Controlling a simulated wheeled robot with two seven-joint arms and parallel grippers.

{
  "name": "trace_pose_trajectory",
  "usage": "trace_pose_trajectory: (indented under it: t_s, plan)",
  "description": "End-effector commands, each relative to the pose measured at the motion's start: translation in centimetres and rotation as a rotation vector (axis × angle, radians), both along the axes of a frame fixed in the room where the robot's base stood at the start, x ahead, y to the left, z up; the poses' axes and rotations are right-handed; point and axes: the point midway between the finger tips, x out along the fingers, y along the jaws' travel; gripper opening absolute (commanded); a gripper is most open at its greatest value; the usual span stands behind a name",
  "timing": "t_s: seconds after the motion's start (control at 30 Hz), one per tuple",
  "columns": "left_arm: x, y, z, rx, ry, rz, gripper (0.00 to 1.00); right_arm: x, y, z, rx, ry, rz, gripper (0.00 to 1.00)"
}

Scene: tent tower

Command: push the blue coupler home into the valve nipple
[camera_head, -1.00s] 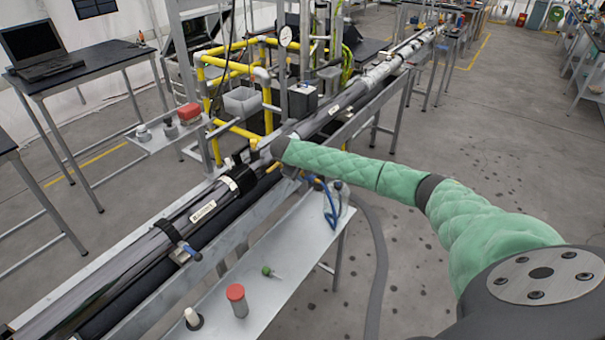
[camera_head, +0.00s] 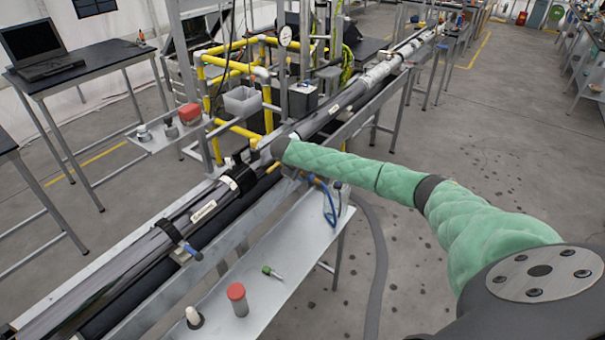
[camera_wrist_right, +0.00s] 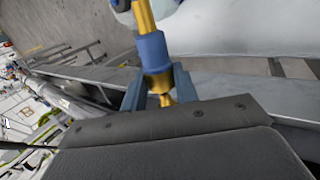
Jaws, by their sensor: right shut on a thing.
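The blue coupler (camera_wrist_right: 153,52) is a blue sleeve on a brass body in the right wrist view. A brass stem (camera_wrist_right: 143,15) shows above it and a narrower brass end (camera_wrist_right: 165,100) below it. My right gripper (camera_wrist_right: 158,86) has one blue-grey finger on each side of the coupler and is shut on it. I cannot tell which brass part is the valve nipple, or how far the coupler sits on it. In the head view my green-sleeved right arm ends at the pipe rack, and its gripper is mostly hidden there. My left gripper is not in view.
A blue hose (camera_head: 330,205) hangs near the right wrist. The grey shelf (camera_head: 250,310) in front holds a red-capped jar (camera_head: 237,298), a white-topped item (camera_head: 194,317) and a green-capped item (camera_head: 271,271). Long dark pipes (camera_head: 130,262) and yellow pipework (camera_head: 236,68) lie beyond.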

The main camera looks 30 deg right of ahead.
Motion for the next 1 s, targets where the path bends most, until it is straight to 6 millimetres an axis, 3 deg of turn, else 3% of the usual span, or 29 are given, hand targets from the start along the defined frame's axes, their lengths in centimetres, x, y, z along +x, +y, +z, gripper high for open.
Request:
trace_pose_trajectory:
  t_s: [1.0]
  plan:
    - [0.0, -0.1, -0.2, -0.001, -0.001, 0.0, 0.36, 1.4, 0.6, 0.0, 0.001, 0.0, 0.0, 0.04]
